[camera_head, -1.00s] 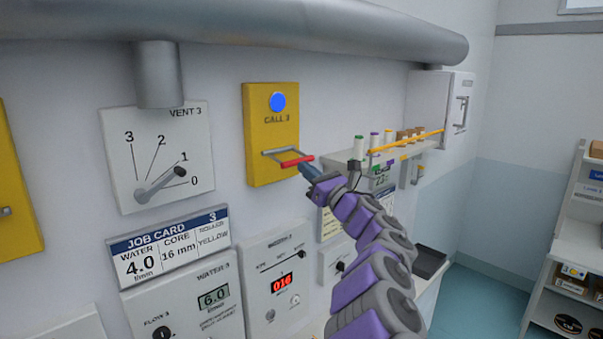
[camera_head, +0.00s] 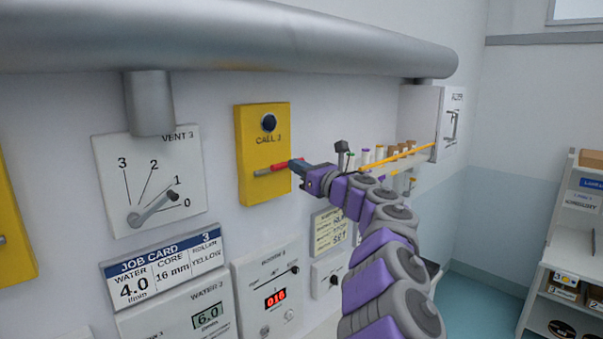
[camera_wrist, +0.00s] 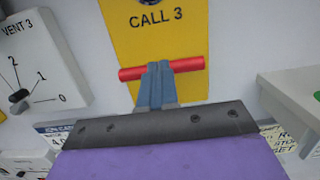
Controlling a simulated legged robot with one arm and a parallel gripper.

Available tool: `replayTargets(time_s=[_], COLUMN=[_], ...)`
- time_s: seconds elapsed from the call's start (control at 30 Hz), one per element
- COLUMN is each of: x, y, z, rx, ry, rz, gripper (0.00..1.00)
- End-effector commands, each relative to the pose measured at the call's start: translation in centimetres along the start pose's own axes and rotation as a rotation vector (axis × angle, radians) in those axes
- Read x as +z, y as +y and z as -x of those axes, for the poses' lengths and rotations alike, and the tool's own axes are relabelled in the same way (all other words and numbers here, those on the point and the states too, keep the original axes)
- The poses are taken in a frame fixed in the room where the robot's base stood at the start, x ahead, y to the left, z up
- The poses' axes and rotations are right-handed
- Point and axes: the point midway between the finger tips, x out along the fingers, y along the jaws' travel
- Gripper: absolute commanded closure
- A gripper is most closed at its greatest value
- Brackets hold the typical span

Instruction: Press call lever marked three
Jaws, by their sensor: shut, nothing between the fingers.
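The yellow call box (camera_head: 263,132) marked CALL 3 is on the wall, with a round lamp (camera_head: 268,123) that is dark. Its red lever bar (camera_head: 277,166) sticks out below the label. My gripper (camera_head: 296,163) is at the bar's right end in the head view, its blue fingers shut and empty. In the wrist view, the shut fingers (camera_wrist: 157,70) overlap the middle of the red bar (camera_wrist: 189,64), below the CALL 3 label (camera_wrist: 155,18). I cannot tell whether they touch it.
The VENT 3 dial (camera_head: 150,180) is left of the call box, and a thick grey pipe (camera_head: 220,38) runs above. A job card (camera_head: 163,267) and water panel (camera_head: 205,309) are below. A shelf with bobbins (camera_head: 390,152) is to the right.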

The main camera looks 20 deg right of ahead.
Motion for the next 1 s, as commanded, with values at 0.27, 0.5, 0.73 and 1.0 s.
replayTargets(time_s=[0.27, 0.5, 0.73, 1.0], x=[0.4, 0.4, 0.4, -0.8], y=[0.2, 0.2, 0.2, 0.5], z=[-0.4, -0.4, -0.4, 0.3], rx=[0.005, 0.005, 0.005, 0.005], ry=[0.002, 0.002, 0.003, 0.001], rz=[-0.001, 0.000, 0.000, -0.001], gripper=[1.00, 1.00, 1.00, 1.00])
